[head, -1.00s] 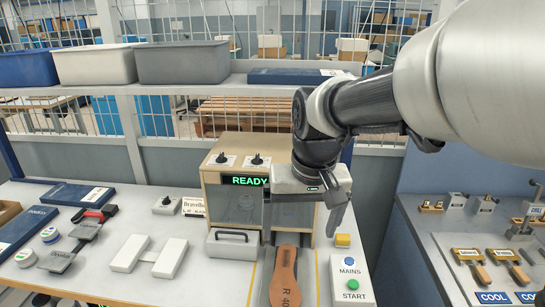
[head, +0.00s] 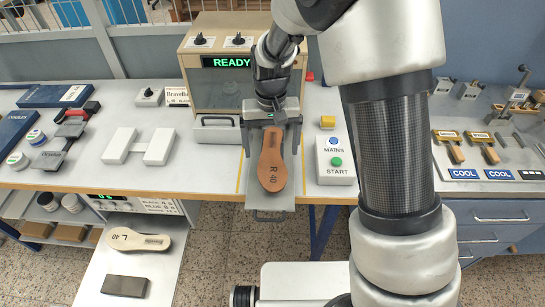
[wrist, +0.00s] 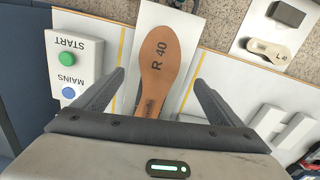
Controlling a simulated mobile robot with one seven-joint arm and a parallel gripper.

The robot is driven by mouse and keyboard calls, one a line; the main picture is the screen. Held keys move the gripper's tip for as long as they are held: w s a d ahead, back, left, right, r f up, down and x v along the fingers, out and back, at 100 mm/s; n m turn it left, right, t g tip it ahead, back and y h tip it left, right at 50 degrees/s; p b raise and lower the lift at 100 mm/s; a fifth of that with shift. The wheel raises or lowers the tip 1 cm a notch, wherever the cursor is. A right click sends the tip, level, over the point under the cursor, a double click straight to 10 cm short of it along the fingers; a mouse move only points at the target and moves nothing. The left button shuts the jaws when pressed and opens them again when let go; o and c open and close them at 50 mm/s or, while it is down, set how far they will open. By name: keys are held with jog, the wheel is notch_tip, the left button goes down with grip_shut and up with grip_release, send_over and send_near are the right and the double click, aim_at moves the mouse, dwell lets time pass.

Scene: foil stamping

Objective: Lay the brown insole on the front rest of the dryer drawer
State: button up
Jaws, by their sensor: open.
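The brown insole (head: 271,166), marked R 40, lies flat on the pulled-out light grey dryer drawer (head: 285,201). Its wide end is toward the drawer's front handle and its narrow end toward the dryer (head: 205,92). My gripper (head: 270,146) is open around the narrow end, with one finger on each side and apart from it. In the wrist view the insole (wrist: 158,62) lies between and beyond the spread fingers of the gripper (wrist: 159,78). The narrow end is partly hidden behind the gripper body. Any separate front rest under the insole cannot be made out.
The MAINS and START switch box (head: 335,162) stands just right of the drawer, with a yellow block (head: 327,122) behind it. A white two-part block (head: 140,147) lies to the left. A cream L 40 insole (head: 138,240) lies on a lower shelf.

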aim_at(272, 169)
jog(key=f, duration=0.7)
jog(key=shift+s+d+f, duration=0.1)
jog(key=shift+s, duration=0.1)
jog(key=shift+c, duration=0.4)
jog(key=c, duration=1.2)
